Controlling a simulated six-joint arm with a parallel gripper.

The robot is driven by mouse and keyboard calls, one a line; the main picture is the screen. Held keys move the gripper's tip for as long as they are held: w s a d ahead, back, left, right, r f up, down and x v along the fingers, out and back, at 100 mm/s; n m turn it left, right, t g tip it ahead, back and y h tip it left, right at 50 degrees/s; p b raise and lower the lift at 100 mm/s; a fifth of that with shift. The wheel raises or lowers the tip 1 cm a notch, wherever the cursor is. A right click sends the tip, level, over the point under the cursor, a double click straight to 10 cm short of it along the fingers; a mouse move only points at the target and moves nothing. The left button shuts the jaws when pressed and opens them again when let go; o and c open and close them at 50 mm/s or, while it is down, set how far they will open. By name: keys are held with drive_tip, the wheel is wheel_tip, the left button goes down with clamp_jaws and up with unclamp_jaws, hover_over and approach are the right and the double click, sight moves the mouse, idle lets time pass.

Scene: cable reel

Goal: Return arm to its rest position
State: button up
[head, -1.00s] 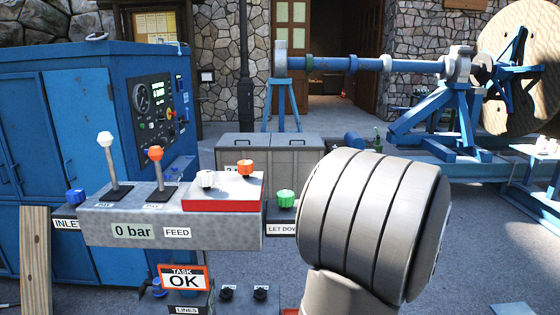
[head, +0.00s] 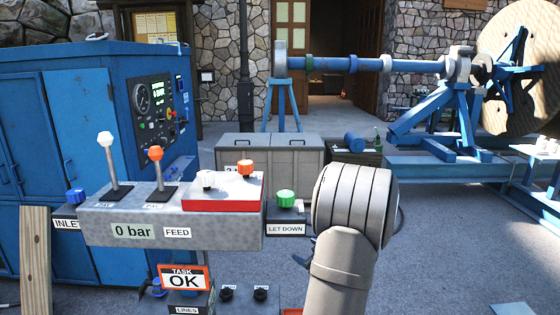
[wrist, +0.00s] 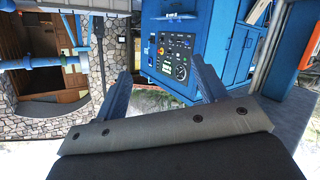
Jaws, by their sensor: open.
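My arm (head: 352,215) stands to the right of the control console (head: 110,225) in the head view. My gripper (wrist: 160,68) shows in the wrist view with its two blue fingers spread apart and nothing between them. The wrist view is upside down and shows the blue cabinet (wrist: 215,40) with its black gauge panel beyond the fingers. In the head view my gripper is mostly hidden behind my arm.
A sign (head: 184,278) reads TASK OK.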

drive_tip(key=w+a+f+n+g, duration=0.2)
drive_tip(key=w+a+f+n, duration=0.1)
drive_tip(key=a+f, duration=0.5)
drive_tip(key=shift+w+a+f+n, duration=0.3)
drive_tip(key=shift+a+f, duration=0.05)
drive_tip(key=shift+a, duration=0.2)
idle(0.7)
